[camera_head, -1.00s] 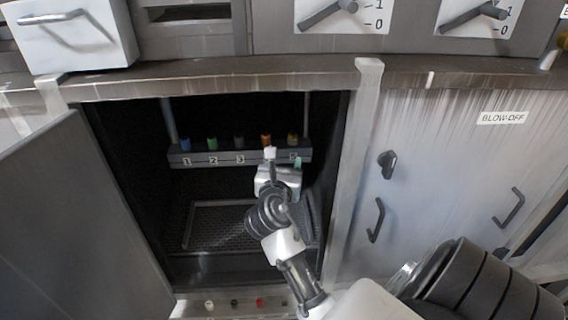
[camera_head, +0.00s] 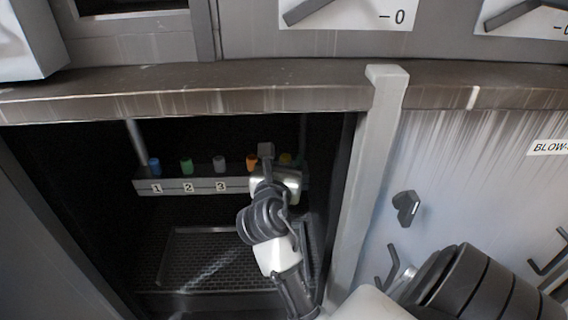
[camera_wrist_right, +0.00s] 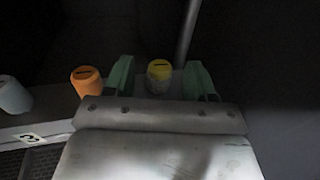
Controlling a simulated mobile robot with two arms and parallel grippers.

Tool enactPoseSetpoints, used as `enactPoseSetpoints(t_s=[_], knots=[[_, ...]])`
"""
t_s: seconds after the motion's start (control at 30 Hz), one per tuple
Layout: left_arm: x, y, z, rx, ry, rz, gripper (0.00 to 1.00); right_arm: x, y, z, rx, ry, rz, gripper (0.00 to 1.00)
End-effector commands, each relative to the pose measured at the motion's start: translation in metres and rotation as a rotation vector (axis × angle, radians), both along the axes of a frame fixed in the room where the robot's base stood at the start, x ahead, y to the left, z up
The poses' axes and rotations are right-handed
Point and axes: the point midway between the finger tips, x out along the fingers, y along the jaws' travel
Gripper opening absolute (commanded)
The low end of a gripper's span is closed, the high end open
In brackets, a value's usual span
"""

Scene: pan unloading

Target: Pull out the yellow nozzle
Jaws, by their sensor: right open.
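The yellow nozzle (camera_wrist_right: 159,74) stands upright on the rack inside the cabinet. In the right wrist view it lies between the two green fingers of my right gripper (camera_wrist_right: 161,80), which is open with a gap on each side of the nozzle. In the head view the yellow nozzle (camera_head: 285,158) shows only in part behind my right gripper. My right arm reaches into the cabinet from below. My left gripper is not in view.
An orange nozzle (camera_wrist_right: 87,80) stands close left of my right gripper. Grey (camera_head: 219,164), green (camera_head: 186,165) and blue (camera_head: 154,166) nozzles stand farther left on the numbered rack (camera_head: 171,187). The cabinet's right post (camera_head: 366,170) is near my arm. A perforated tray (camera_head: 215,270) lies below.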

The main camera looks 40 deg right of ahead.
Motion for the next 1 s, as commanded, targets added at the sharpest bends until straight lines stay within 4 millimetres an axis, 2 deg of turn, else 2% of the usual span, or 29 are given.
enactPoseSetpoints(t_s=[0.37,0.7,0.73,0.87,1.0], knots=[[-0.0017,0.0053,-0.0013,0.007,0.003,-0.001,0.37,-0.001,0.001,0.0005,0.001,-0.001,0.0,0.54],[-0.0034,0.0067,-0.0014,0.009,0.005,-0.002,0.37,-0.001,0.0009,0.0002,0.001,-0.001,0.0,0.02],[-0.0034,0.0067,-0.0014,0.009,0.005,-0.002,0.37,-0.001,0.0009,0.0002,0.001,-0.001,0.0,0.2],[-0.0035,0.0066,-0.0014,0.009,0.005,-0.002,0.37,-0.001,0.0009,0.0,0.001,0.0,0.0,0.0],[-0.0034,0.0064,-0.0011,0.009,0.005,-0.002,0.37,-0.001,0.0009,0.0003,0.001,-0.001,0.0,0.0]])
